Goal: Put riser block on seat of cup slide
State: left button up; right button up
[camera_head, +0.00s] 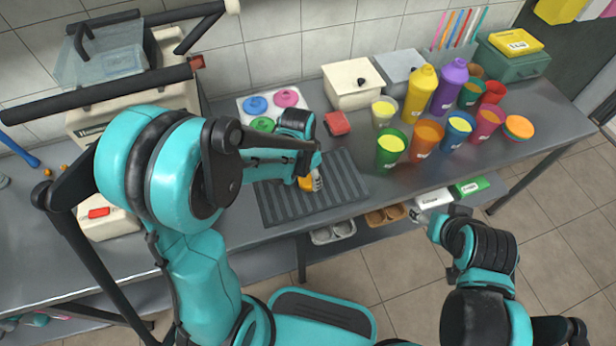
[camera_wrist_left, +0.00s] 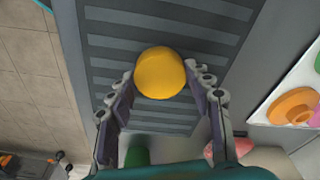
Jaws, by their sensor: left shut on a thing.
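My left gripper (camera_head: 312,181) reaches down over a dark ribbed mat on the steel counter. It is shut on a yellow round piece (camera_wrist_left: 160,73), which sits between the two fingers in the left wrist view. In the head view only a little of the yellow piece (camera_head: 305,184) shows beside the fingers. I cannot tell from its shape whether it is the riser block. A cream press machine (camera_head: 135,100) stands at the left, largely behind my left arm; I cannot make out the cup slide's seat. My right gripper (camera_head: 437,222) is in front of the counter, its jaws unclear.
The ribbed mat (camera_head: 344,178) is otherwise bare. A white tray (camera_head: 247,103) with coloured lids and a red block (camera_head: 337,123) lie behind it. Several coloured cups, a yellow bottle (camera_head: 420,92) and a purple bottle (camera_head: 450,85) crowd the right. A cream box (camera_head: 353,88) stands at the back.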

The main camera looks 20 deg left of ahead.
pick_arm(q)
jog(key=shift+f, duration=0.1)
jog(key=o, duration=1.2)
jog(key=shift+c, duration=0.2)
